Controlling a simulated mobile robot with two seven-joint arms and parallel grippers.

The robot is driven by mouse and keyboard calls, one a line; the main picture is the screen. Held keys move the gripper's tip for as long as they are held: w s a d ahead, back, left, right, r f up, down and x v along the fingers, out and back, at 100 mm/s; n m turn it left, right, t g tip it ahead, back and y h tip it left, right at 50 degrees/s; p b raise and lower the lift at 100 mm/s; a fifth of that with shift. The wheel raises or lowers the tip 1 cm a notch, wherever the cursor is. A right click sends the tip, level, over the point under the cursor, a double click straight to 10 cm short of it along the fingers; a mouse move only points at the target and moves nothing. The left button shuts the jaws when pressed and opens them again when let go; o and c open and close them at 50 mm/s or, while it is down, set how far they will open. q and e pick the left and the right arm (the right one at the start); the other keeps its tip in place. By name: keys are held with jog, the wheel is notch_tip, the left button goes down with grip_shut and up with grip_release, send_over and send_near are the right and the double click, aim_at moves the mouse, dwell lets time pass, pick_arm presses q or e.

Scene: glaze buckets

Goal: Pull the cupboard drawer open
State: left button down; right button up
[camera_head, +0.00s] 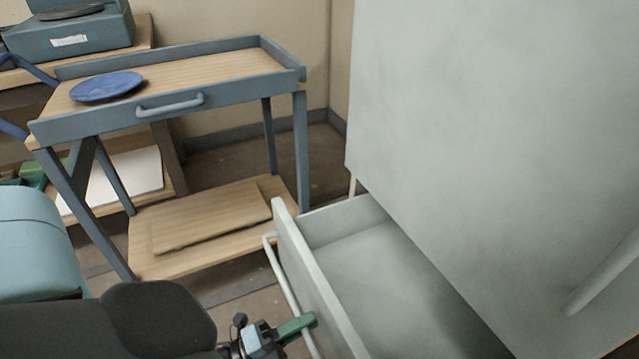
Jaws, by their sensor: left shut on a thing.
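The pale grey-green cupboard (470,130) fills the right side of the head view. Its drawer (340,240) stands pulled out below the cupboard's door panel, and the part of its inside that shows is empty. A long pale bar handle (280,270) runs along the drawer's front. My left gripper (305,327), with green fingers, is shut on this handle at the bottom of the view. The handle's lower end is out of the picture. My right gripper is not in view.
A wooden table with a blue-grey frame (200,70) stands at the back left, with a blue plate (107,87) on it and a board (212,215) on its low shelf. A light blue rounded object (35,245) is at the left edge. Some floor shows between table and drawer.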

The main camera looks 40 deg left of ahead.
pick_arm(q)
jog(key=shift+s+a, duration=0.15)
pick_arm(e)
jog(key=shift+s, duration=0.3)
pick_arm(q)
jog(key=c, duration=1.5)
grip_release()
jog(key=v, duration=0.7)
jog(key=shift+s+a+p, duration=0.1)
jog(key=shift+s+p, duration=0.2)
jog(key=shift+s, duration=0.1)
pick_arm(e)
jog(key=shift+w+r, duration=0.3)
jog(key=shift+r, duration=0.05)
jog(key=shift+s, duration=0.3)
pick_arm(q)
jog(key=shift+f, duration=0.1)
